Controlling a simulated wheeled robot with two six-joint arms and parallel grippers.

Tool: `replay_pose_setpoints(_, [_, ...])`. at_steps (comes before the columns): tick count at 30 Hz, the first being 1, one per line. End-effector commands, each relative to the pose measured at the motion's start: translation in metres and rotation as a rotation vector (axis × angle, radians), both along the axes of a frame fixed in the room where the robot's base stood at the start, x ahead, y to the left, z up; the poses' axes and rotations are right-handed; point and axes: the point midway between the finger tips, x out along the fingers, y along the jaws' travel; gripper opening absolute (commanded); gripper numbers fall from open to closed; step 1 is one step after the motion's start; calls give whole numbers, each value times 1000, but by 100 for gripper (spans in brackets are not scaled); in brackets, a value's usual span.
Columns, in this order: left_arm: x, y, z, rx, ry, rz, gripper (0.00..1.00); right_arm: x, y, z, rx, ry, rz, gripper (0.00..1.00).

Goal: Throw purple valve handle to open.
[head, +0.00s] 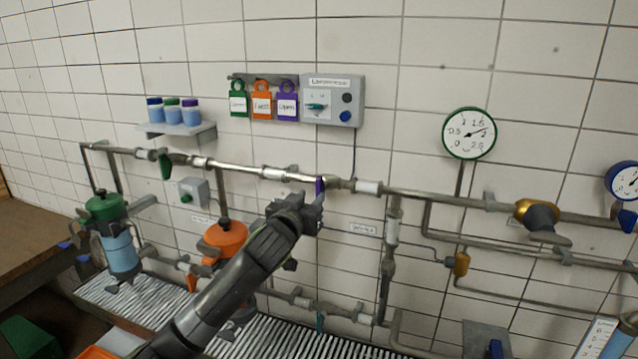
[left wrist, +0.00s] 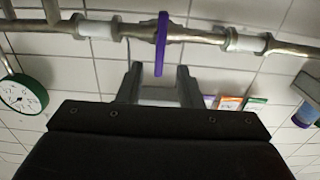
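The purple valve handle (head: 320,187) is on the upper pipe run in the middle of the head view. It stands crosswise to the pipe, and its lower part is close to my gripper. In the left wrist view the purple handle (left wrist: 161,42) shows nearly edge-on, with its end pointing toward the gap between my fingers. My left gripper (head: 312,205) is just below the pipe at the handle. In the left wrist view the left gripper's fingers (left wrist: 160,80) are apart, with nothing seen clasped between them. My right gripper is not in view.
The upper pipe (head: 410,194) runs along the tiled wall. A green lever (head: 165,165) hangs at left, and a yellow valve (head: 537,214) sits at right. An orange-topped vessel (head: 226,236) stands behind my left arm. Tags and a grey control box (head: 333,98) are above.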

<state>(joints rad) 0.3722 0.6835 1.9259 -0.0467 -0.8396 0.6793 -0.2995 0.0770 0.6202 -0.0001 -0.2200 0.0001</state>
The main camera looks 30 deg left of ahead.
Motion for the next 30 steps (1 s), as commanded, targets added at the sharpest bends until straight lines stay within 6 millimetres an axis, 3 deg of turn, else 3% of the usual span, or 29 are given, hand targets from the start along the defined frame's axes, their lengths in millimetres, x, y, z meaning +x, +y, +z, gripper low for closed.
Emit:
replay_pose_setpoints(6, [31, 7, 3, -3, 0, 1, 33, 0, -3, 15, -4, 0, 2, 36])
replay_pose_setpoints(15, [59, 14, 1, -1, 1, 0, 33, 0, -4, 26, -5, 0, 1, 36])
replay_pose_setpoints(29, [66, 15, 0, 0, 0, -1, 33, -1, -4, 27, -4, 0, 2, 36])
replay_pose_setpoints(30, [66, 15, 0, 0, 0, -1, 28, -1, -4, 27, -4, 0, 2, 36])
